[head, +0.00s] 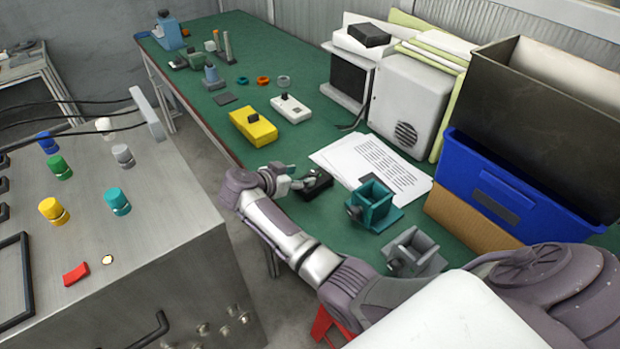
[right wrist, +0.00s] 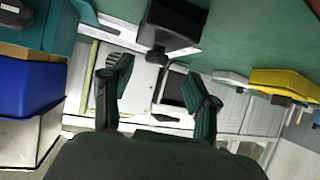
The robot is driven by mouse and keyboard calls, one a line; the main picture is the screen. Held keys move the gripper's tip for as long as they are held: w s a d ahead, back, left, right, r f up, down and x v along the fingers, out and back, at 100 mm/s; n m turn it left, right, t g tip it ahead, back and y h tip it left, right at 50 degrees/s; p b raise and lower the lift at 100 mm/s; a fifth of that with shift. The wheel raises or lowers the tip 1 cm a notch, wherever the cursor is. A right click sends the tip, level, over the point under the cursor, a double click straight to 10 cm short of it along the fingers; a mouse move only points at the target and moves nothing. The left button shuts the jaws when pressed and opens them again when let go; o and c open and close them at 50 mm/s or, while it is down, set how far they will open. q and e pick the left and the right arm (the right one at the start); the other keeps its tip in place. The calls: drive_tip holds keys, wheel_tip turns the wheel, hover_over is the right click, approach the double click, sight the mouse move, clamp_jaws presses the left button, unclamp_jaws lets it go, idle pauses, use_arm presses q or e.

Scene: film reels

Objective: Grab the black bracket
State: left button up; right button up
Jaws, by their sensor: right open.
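The black bracket (head: 318,184) lies on the green table, just right of my right gripper (head: 290,181) in the head view. It looks like a low dark block, and the gripper partly covers its near left side. In the right wrist view, a black block with a small knob, seemingly the bracket (right wrist: 175,22), shows at the top centre. It is beyond the fingertips of my right gripper (right wrist: 161,72), which are spread apart with nothing between them. My left gripper is not in view.
Printed papers (head: 375,160) lie behind the bracket. A teal bracket (head: 374,203) and a grey bracket (head: 412,252) stand to the right. A yellow box (head: 253,127) and a white box (head: 291,109) are farther back. A blue bin (head: 510,200) stands at the right.

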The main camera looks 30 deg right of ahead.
sight(313, 172)
drive_tip(key=x, duration=0.6)
drive_tip(key=shift+s+d+r, duration=0.15)
drive_tip(key=shift+s+d, duration=0.05)
drive_tip(key=shift+d, duration=0.1)
drive_tip(key=shift+r, duration=0.1)
clamp_jaws()
